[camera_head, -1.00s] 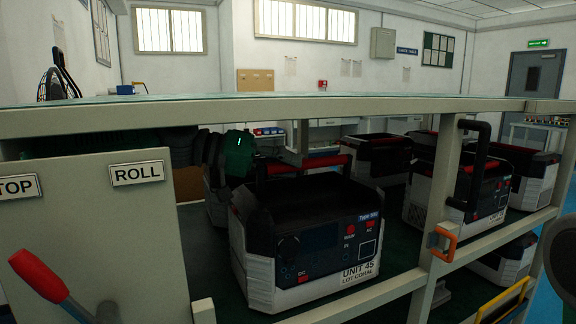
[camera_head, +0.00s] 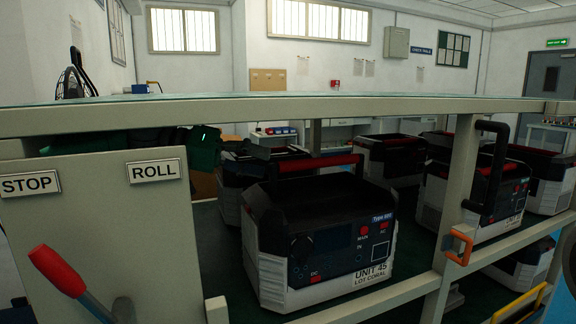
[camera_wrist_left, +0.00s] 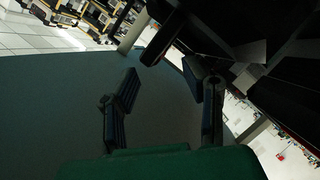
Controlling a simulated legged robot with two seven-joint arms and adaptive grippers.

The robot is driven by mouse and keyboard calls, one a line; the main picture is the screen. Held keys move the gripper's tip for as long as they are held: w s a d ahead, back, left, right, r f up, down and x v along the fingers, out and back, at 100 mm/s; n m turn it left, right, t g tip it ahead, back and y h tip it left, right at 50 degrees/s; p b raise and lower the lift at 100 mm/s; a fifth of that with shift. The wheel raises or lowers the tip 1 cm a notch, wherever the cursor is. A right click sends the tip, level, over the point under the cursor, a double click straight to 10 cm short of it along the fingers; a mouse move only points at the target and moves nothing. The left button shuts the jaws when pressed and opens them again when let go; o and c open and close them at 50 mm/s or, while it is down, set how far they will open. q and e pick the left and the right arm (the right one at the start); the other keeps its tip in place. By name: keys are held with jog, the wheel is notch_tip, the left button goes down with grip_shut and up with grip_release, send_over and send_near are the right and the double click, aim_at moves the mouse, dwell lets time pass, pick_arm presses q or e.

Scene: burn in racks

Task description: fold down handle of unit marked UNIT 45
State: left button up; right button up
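The unit marked UNIT 45 (camera_head: 330,240) sits on the shelf in the middle of the head view, with a black, blue and white front. My right gripper is not seen.
The rack's top beam (camera_head: 300,108) runs just above the handle. An upright post (camera_head: 455,210) with an orange latch (camera_head: 459,246) stands right of the unit. Another unit (camera_head: 475,205) with a raised black handle is beyond it. STOP and ROLL labels (camera_head: 153,170) mark the left panel.

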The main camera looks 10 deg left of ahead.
pick_arm(q)
jog(key=f+v, duration=0.2)
jog(key=v, duration=0.6)
jog(key=shift+a, duration=0.35)
jog(key=shift+s, duration=0.1)
